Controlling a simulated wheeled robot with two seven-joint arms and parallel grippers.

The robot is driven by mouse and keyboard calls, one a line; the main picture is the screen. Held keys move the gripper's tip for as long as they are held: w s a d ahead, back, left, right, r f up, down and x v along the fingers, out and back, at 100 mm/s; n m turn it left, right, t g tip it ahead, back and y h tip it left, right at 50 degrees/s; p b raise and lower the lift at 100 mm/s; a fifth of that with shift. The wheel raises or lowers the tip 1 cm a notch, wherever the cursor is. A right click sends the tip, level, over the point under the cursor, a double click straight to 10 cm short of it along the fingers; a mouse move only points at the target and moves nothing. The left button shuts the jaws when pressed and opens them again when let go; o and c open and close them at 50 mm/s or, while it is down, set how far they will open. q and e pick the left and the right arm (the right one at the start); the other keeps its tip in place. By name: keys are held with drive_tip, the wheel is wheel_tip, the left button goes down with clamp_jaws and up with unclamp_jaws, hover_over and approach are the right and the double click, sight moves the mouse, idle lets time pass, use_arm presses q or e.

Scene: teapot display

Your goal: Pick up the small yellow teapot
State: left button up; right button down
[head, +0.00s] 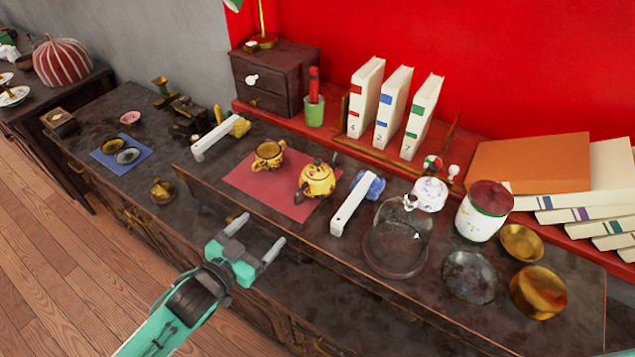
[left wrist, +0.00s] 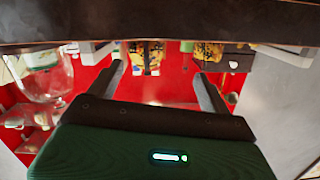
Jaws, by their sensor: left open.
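The small yellow teapot (head: 317,180) with dark markings stands upright on a red mat (head: 244,177) on the dark cabinet top. A yellow cup (head: 268,155) with similar markings stands left of it. My left gripper (head: 261,229) is open and empty, in front of the cabinet's front edge and apart from the teapot. The left wrist view looks upside down; the open fingers (left wrist: 161,84) point toward the yellow teapot (left wrist: 147,55) and the yellow cup (left wrist: 207,54). A dark edge crosses the top of that view. My right gripper is not in view.
White bars (head: 214,139) and (head: 351,204) lie either side of the mat. A glass dome (head: 397,240), white teapot (head: 430,194), lidded jar (head: 483,212) and gold bowls (head: 538,291) stand right. Books (head: 394,105) stand behind on a red shelf. A blue mat (head: 121,153) lies left.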

use_arm(q)
wheel_tip(320, 180, up, 3)
drive_tip(key=d+m+h, duration=0.1)
drive_tip(key=m+h, duration=0.1)
drive_tip(key=p, duration=0.1)
approach(304, 189)
drive_tip(key=shift+h, duration=0.4)
drive_tip(key=x, duration=0.4)
drive_tip(key=shift+w+d+f, duration=0.1)
drive_tip(key=shift+w+f, duration=0.1)
drive_tip(key=shift+w, duration=0.1)
drive_tip(key=shift+w+d+p, duration=0.25)
drive_tip(key=shift+w+p, duration=0.05)
drive_tip(key=p+x, duration=0.1)
drive_tip(key=x, duration=0.3)
drive_tip(key=shift+w+d+f, duration=0.1)
drive_tip(key=shift+w+f, duration=0.05)
drive_tip(key=shift+f, duration=0.05)
drive_tip(key=shift+w+d, duration=0.15)
drive_tip(key=shift+c, duration=0.4)
drive_tip(key=c, duration=0.3)
clamp_jaws()
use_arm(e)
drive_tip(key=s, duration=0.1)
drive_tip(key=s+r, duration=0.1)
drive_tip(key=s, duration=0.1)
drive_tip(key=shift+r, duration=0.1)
